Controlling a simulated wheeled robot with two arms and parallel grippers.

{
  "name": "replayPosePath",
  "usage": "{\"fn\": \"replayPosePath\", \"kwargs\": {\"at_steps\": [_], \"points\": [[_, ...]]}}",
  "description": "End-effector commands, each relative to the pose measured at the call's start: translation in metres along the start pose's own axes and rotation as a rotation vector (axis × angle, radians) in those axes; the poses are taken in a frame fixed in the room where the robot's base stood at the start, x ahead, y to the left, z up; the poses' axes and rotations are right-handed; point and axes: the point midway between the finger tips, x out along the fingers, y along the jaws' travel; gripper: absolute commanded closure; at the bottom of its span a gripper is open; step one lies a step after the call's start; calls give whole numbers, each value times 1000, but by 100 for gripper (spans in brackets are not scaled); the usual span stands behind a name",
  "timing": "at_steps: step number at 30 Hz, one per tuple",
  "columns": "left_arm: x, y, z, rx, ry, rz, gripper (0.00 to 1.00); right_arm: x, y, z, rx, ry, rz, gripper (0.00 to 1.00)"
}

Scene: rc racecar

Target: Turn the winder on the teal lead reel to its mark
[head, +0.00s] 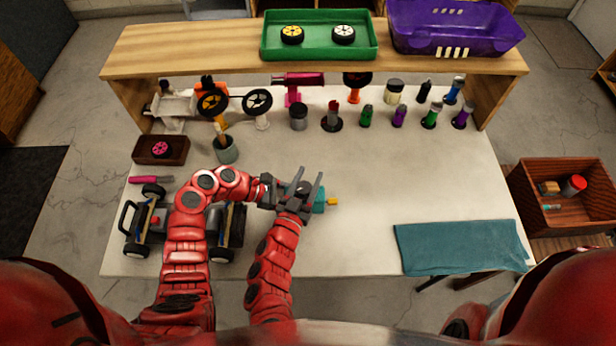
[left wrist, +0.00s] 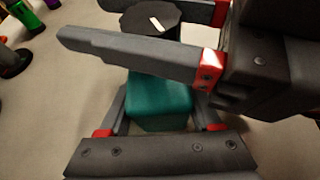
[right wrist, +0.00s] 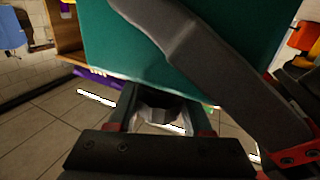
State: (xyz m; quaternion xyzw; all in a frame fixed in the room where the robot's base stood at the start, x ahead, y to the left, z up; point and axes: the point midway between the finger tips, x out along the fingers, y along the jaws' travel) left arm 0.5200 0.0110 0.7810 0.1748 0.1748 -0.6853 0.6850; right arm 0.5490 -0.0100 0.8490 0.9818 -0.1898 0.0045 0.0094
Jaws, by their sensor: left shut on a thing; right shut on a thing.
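The teal lead reel (head: 319,204) is at the middle of the table, partly hidden by my grippers, with a small yellow piece (head: 334,201) at its right side. In the left wrist view my left gripper (left wrist: 160,105) is shut on the teal body (left wrist: 160,98). The dark winder (left wrist: 150,20), a faceted knob with a white line on its top, sits between the fingers of my right gripper (head: 304,186), which is shut on it. In the right wrist view the teal body (right wrist: 120,45) fills the top, crossed by a finger. I cannot see a mark on the body.
A half-built car chassis (head: 150,222) stands at the left front behind my left arm. Several bottles and tools line the back under a shelf with a green tray (head: 320,55) and a purple bin (head: 460,42). A teal cloth (head: 460,248) lies at right front. The right middle is clear.

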Motion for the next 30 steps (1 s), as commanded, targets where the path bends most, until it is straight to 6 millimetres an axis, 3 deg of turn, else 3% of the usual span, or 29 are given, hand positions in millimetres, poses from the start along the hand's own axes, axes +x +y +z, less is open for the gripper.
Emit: {"fn": "replayPosePath", "kwargs": {"at_steps": [5, 6, 11, 22, 30], "points": [[1, 0, 1, 2, -2, -1, 84, -1, -1, 0, 0, -1, -5, 100], [1, 0, 1, 2, -2, -1, 84, -1, -1, 0, 0, -1, -5, 47], [0, 0, 1, 2, -1, -1, 84, -1, -1, 0, 0, 0, -4, 19], [0, 0, 0, 0, 0, 0, 84, -6, -1, 0, 0, 0, -3, 19], [0, 0, 0, 0, 0, 0, 84, -59, -1, 1, -1, -3, -5, 19]]}}
